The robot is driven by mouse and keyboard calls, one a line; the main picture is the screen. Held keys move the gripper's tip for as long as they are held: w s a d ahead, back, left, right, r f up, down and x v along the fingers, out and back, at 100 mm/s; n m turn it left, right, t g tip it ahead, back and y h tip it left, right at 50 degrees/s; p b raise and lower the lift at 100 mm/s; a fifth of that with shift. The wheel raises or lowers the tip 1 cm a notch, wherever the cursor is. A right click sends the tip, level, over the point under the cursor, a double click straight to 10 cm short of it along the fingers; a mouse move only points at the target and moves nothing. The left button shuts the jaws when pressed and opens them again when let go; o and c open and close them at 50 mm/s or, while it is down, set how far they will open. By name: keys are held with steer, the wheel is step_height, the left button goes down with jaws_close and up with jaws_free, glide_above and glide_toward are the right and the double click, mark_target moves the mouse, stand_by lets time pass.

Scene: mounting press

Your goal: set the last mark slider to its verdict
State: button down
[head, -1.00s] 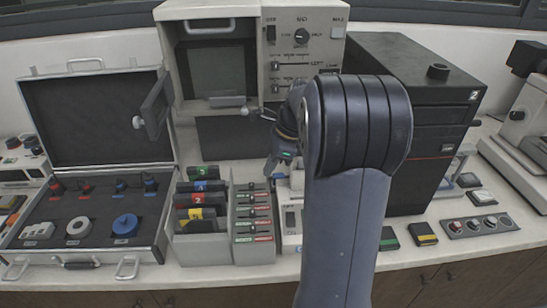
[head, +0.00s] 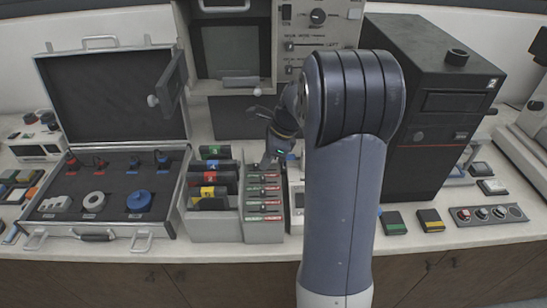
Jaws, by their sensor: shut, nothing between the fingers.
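The grey slider rack (head: 264,221) stands in the middle of the counter, with several rows that carry small sliders and green and red labels. My gripper (head: 266,164) is shut and empty at the rack's far end, over or beside its farthest row. The fingertips look very close to the farthest slider, but I cannot tell whether they touch it. The gripper partly hides that row, and the slider positions are too small to read surely.
A grey holder (head: 214,228) with coloured tabbed folders stands directly left of the rack. An open case (head: 115,220) lies farther left. A press machine (head: 230,50) with an open door stands behind. A black tower (head: 430,110) is at right, with small blocks and a button panel (head: 490,214) before it.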

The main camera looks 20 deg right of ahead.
steer(key=shift+w+a, duration=0.1)
steer(key=shift+a, duration=0.05)
steer(key=p+v, duration=0.8)
steer(key=v, duration=0.2)
steer(key=shift+p, duration=0.3)
steer(key=shift+f, duration=0.1)
steer(key=b+x, duration=0.9)
steer(key=shift+f, duration=0.4)
steer(key=shift+a, duration=0.1)
steer(key=shift+r, duration=0.1)
